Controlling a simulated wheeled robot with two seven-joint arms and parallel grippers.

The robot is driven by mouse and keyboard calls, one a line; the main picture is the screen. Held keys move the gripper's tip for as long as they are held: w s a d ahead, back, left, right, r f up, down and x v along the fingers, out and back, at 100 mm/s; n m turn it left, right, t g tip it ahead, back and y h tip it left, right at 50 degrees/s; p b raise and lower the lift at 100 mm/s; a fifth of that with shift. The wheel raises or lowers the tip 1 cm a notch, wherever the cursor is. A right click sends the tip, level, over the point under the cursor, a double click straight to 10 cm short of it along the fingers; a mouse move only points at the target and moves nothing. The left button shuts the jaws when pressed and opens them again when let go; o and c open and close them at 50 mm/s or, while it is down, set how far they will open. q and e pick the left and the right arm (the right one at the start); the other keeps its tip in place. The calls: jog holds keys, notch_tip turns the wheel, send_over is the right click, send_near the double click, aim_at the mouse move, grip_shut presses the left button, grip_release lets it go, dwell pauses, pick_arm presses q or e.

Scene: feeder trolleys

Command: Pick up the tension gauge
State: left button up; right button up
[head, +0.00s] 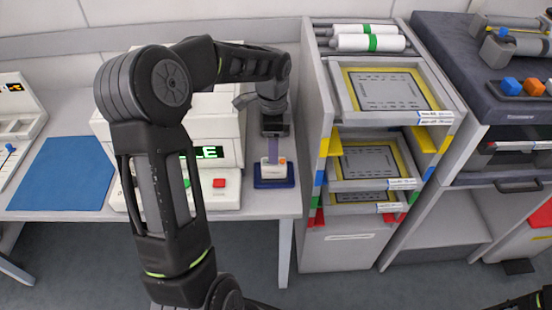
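A small white device with an orange spot, which looks like the tension gauge (271,170), sits on a dark blue pad (262,184) near the right end of the grey table. My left gripper (274,139) points down directly above it in the head view. A purplish strip shows between the gripper and the device; I cannot tell whether it is part of the gauge or the fingers. The fingertips are too small to tell whether they are open or touching it. My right gripper is not clearly in view; only dark arm parts show at the bottom right.
A white machine (218,185) with a green display and red button stands left of the pad, partly behind my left arm. A blue mat (62,173) lies further left. A trolley (346,252) with framed trays stands close to the right; a dark-topped trolley (455,110) is beyond it.

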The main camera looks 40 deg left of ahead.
aim_at(274, 169)
pick_arm(q)
jog(key=shift+s+d+r, duration=0.1)
jog(key=shift+s+d, duration=0.05)
jog(key=shift+f, duration=1.4)
jog(key=shift+d+f+p, duration=0.15)
jog(key=shift+f+p, duration=0.55)
jog(key=shift+f, duration=1.9)
jog(key=shift+s, duration=0.1)
grip_shut()
